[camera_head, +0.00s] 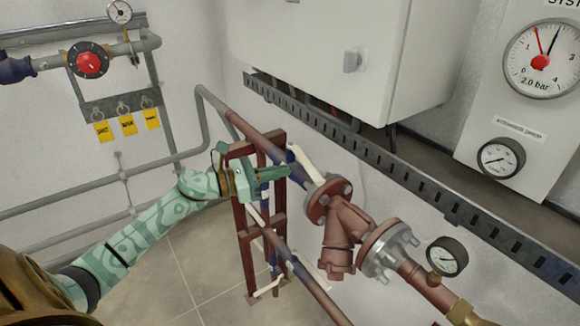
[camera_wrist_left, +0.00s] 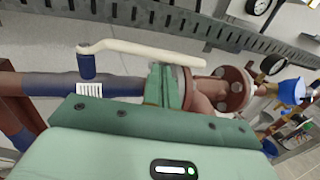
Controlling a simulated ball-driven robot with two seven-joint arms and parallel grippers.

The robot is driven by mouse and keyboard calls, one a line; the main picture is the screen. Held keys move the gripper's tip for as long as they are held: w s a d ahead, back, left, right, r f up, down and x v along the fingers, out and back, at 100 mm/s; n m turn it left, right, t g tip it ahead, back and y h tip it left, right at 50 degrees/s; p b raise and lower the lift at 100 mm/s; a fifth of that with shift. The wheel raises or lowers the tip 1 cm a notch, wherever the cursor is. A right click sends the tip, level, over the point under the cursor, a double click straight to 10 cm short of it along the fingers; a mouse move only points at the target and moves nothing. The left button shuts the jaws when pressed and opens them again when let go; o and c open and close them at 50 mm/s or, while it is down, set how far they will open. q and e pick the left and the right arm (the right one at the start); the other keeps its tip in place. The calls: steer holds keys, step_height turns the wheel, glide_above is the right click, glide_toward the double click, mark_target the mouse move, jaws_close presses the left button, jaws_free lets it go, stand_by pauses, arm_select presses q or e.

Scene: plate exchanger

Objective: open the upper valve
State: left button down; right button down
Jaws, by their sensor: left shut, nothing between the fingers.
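The upper valve has a white lever (camera_head: 306,164) on a blue stem, set on the upper pipe. In the left wrist view the lever (camera_wrist_left: 150,50) runs from its blue stem (camera_wrist_left: 86,65) nearly along the pipe, slightly tilted to it. My left gripper (camera_head: 288,171) is shut and empty, beside the lever in the head view. In the left wrist view its green fingers (camera_wrist_left: 166,84) stand in front of the pipe, below the lever's free half; I cannot tell whether they touch it. Part of the valve body is hidden behind my gripper. My right gripper is in neither view.
A dark red frame (camera_head: 247,235) stands behind my left gripper. A red-brown flanged strainer (camera_head: 345,222) and a small gauge (camera_head: 447,257) lie to the right. A grey cabinet (camera_head: 315,45) and slotted rail (camera_head: 400,175) are above. Open floor (camera_head: 195,262) lies at lower left.

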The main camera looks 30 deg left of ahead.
mark_target(303, 167)
arm_select(q)
steer(key=x, duration=0.3)
steer(key=shift+w, duration=0.1)
steer(key=shift+d, duration=0.1)
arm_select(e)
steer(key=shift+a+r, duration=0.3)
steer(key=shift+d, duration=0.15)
